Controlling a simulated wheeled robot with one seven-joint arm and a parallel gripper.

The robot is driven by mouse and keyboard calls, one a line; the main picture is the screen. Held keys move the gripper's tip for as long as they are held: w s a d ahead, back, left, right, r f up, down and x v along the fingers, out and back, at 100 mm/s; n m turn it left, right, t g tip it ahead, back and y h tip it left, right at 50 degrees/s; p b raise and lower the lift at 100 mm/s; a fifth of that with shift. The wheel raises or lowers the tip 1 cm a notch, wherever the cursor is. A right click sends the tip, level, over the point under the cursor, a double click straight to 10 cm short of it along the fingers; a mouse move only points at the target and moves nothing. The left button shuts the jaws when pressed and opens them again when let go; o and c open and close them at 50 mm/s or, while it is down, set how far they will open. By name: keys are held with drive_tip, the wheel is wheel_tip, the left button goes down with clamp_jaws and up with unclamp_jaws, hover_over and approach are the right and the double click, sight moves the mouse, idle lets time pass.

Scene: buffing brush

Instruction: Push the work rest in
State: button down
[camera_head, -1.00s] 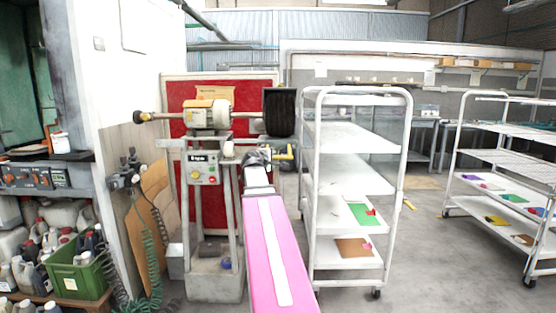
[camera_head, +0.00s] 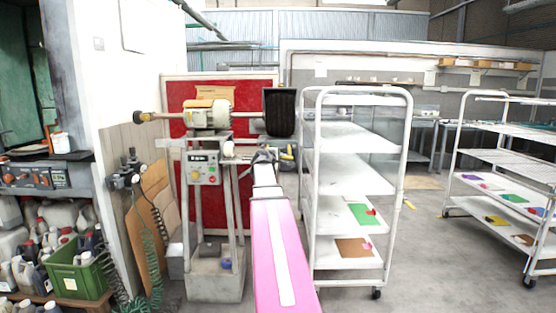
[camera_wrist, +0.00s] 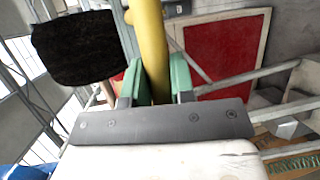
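The work rest shows as a yellow bar (camera_wrist: 154,45) in the wrist view, running down between my gripper's two green fingers. In the head view a small yellow end (camera_head: 288,153) of it shows just right of my gripper, below the black buffing brush (camera_head: 279,112). My gripper (camera_wrist: 161,82) has a finger on each side of the bar, close to it. I cannot tell whether the fingers press on it. In the head view my gripper (camera_head: 265,157) is at the machine's right side and hides much of the rest. The brush (camera_wrist: 76,48) is at upper left in the wrist view.
The buffing machine (camera_head: 206,168) stands on a grey pedestal before a red panel (camera_head: 255,95). A white shelf trolley (camera_head: 350,180) stands close on the right of my arm. A green crate (camera_head: 78,278) and bottles are at lower left. Floor is clear between the two trolleys.

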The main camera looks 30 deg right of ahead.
drive_tip(key=w+d, duration=0.4)
drive_tip(key=w, duration=0.3)
drive_tip(key=shift+w+d, duration=0.2)
drive_tip(key=shift+d, duration=0.05)
drive_tip(key=c, duration=1)
unclamp_jaws()
drive_tip(key=shift+w, duration=0.1)
drive_tip(key=v, duration=1)
drive_tip(key=shift+s+a+r, duration=0.1)
drive_tip(key=shift+s+a, duration=0.15)
drive_tip(key=shift+a, duration=0.05)
